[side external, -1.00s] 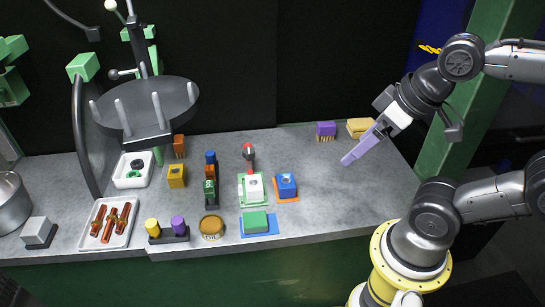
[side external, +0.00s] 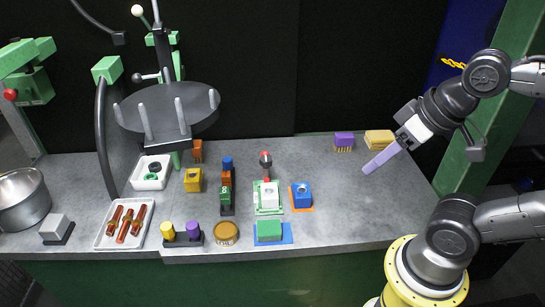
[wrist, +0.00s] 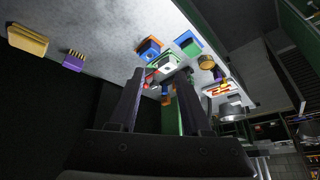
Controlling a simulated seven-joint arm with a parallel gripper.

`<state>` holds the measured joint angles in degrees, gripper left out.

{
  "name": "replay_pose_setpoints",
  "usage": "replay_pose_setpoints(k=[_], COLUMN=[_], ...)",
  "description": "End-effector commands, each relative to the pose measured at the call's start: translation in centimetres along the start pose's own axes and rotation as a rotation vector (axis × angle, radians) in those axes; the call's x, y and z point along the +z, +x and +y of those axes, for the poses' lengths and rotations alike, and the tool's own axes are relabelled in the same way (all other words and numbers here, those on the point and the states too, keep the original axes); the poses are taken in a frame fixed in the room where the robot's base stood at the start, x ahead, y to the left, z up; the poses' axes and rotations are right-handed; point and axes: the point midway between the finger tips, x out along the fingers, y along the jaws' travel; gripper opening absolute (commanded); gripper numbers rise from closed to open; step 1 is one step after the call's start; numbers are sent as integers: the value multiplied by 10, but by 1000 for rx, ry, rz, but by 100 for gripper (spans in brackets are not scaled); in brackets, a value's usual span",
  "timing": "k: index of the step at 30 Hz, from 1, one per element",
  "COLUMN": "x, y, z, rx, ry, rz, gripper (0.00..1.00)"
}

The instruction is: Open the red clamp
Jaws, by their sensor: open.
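The red clamp (side external: 266,168) stands upright behind a white block on a green-edged plate (side external: 268,198), near the middle of the bench. In the wrist view its red part (wrist: 149,77) shows small, close to the left finger. My gripper (side external: 367,171) has long purple fingers and is above the right part of the bench, well to the right of the clamp. In the wrist view my gripper's two fingers (wrist: 160,78) stand apart with nothing held between them. The clamp's exact lever position is too small to tell.
A blue block (side external: 301,195) on an orange base sits right of the clamp. A green block (side external: 269,230) lies in front, and a stacked coloured column (side external: 226,188) stands left. Purple (side external: 344,140) and yellow (side external: 379,139) pieces are at the back right. The right bench surface is clear.

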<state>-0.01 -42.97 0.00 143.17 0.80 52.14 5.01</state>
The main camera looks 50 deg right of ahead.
Motion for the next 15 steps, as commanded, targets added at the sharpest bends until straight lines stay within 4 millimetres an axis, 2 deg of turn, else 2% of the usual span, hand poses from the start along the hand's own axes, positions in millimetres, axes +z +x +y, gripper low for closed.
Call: replay_pose_setpoints(k=[1,5,7,11,15], x=[-3,-21,-36,-65,-101], y=[-3,-14,-16,-14,-3], z=[-4,-21,-29,-38,-40], rx=[-16,-85,-117,-155,-182], ry=[55,264,403,631,880], rz=[3,-10,-44,-112,-195], gripper=[37,14,1,0,0])
